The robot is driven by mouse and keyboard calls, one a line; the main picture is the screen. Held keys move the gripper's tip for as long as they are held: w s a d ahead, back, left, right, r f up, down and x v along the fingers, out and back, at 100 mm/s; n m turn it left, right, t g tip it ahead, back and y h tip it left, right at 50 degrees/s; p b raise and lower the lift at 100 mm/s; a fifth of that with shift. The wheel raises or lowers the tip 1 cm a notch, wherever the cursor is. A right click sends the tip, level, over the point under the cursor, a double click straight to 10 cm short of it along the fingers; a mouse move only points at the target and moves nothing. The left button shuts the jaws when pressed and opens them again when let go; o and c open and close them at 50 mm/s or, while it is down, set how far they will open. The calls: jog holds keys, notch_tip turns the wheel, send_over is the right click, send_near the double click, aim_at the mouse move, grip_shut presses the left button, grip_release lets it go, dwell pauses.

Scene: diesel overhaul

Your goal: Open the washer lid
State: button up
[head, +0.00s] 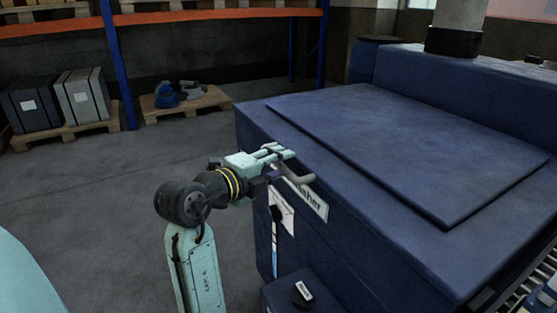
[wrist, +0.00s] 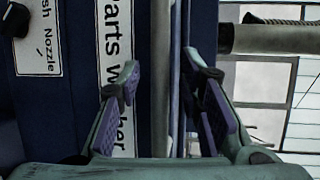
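The washer (head: 370,245) is a large dark blue cabinet in the right half of the head view. Its flat lid (head: 410,150) lies shut on top. A grey bar handle (head: 300,179) sticks out at the front edge, above the white label. My gripper (head: 281,155) is at this front edge, beside the handle. In the wrist view my gripper (wrist: 168,95) is open, with one finger on each side of the grey handle bar (wrist: 160,60). Gaps show between the bar and both fingers. How deep the bar sits between the fingers is unclear.
A nozzle label (wrist: 40,40) and dark knob (head: 276,213) are on the washer's front. A small dark box (head: 292,290) stands out below. Rollers (head: 515,292) run along the right side. Loaded pallets (head: 185,103) stand behind; the floor at left is clear.

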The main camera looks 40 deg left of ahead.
jog(key=shift+w+f, duration=0.1)
jog(key=shift+w, duration=0.15)
jog(key=shift+c, duration=0.6)
grip_shut()
